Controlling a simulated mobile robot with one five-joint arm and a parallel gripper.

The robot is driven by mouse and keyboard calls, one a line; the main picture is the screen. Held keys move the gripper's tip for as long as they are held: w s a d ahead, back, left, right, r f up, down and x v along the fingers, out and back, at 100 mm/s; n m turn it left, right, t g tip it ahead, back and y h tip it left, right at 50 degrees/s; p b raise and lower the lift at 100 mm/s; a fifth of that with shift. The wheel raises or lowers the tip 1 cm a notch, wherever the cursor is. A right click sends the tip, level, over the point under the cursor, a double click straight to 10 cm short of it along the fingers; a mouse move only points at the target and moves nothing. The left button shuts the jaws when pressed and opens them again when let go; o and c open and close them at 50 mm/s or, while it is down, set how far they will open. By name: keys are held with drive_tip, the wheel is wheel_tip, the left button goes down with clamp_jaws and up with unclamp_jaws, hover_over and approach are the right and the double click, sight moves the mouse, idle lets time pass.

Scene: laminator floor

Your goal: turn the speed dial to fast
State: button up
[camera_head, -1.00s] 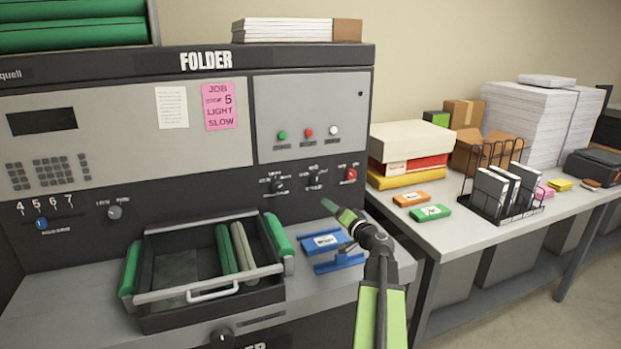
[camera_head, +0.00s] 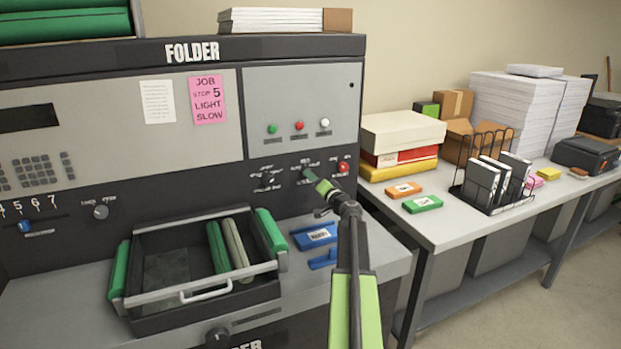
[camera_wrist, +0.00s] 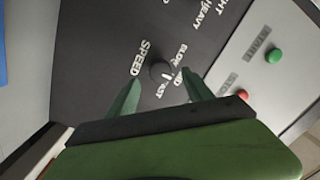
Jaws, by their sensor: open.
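The speed dial (camera_wrist: 158,71) is a small dark round knob on the dark panel, seen in the wrist view with the words SPEED, SLOW and FAST around it. A light mark shows on its lower right side, but its exact setting is hard to read. In the head view the dial (camera_head: 308,173) sits just beyond the tip of my gripper (camera_head: 321,187). In the wrist view my gripper (camera_wrist: 161,77) is open, its two green fingers on either side of the dial. I cannot tell whether they touch it.
Another dial (camera_head: 268,177) is left of the speed dial, and a red button (camera_head: 343,167) is to its right. A grey tray (camera_head: 133,308) with green rollers and a blue item (camera_head: 316,236) lie below. A side table (camera_head: 450,238) stands at right.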

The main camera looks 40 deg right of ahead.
drive_tip(key=x, duration=0.4)
clamp_jaws()
idle(0.4)
drive_tip(key=shift+m, duration=0.4)
drive_tip(key=m+b, duration=0.1)
drive_tip(key=m, duration=1)
drive_tip(key=shift+h, duration=0.4)
drive_tip(key=shift+m, duration=0.4)
